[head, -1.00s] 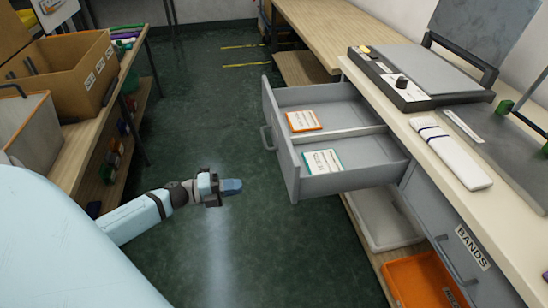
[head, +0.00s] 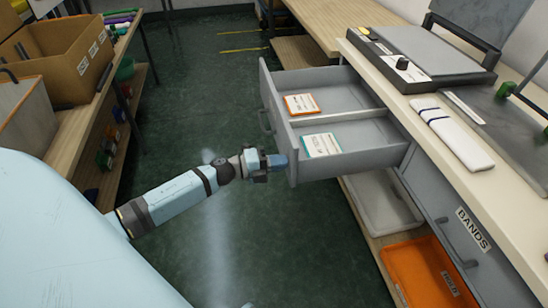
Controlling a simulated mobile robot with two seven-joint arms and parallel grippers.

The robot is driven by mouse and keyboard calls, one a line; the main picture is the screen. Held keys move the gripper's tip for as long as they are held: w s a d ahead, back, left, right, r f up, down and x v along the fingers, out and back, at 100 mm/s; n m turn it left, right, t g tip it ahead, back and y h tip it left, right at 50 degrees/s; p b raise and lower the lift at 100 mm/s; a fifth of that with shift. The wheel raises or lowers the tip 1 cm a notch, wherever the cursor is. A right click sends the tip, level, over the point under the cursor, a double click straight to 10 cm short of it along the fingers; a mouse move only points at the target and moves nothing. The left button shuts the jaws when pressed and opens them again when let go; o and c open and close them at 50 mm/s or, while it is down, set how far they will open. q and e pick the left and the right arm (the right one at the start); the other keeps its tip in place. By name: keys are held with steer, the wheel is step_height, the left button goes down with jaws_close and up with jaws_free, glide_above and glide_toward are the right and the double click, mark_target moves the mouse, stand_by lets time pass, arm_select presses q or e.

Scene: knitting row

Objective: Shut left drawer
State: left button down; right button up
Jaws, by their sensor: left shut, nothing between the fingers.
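The left drawer (head: 345,165) is a grey drawer pulled well out from under the worktop on the right. It has a divider and holds an orange-edged card (head: 301,104) and a teal-edged card (head: 321,145). Its bar handle (head: 265,122) is on the front panel, facing left. My left gripper (head: 279,161) is shut and empty, with its fingertips at the near end of the drawer front, below the handle in the picture. I cannot tell whether they touch the panel. My right gripper is out of view.
A closed drawer labelled BANDS (head: 470,229) sits nearer on the right. Below are a white tray (head: 380,200) and an orange tray (head: 425,272). A cardboard box (head: 60,65) stands on the left shelf. The green floor (head: 190,110) between is clear.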

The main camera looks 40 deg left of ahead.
arm_select(q)
steer(key=p+x, duration=0.1)
steer(key=x, duration=0.9)
steer(key=shift+w+r, duration=0.1)
steer(key=shift+r, duration=0.1)
steer(key=x, duration=1.1)
steer(key=shift+w+d+f, duration=0.2)
steer(key=shift+w+d, duration=0.05)
steer(key=shift+w, duration=0.05)
steer(key=shift+b+x, duration=0.45)
steer(key=shift+x, duration=0.7)
steer(key=b+x, duration=0.3)
steer(key=x, duration=0.7)
steer(key=shift+w+d+b, duration=0.3)
steer(key=shift+w+d, duration=0.05)
steer(key=shift+w, duration=0.15)
steer(key=shift+r, duration=0.25)
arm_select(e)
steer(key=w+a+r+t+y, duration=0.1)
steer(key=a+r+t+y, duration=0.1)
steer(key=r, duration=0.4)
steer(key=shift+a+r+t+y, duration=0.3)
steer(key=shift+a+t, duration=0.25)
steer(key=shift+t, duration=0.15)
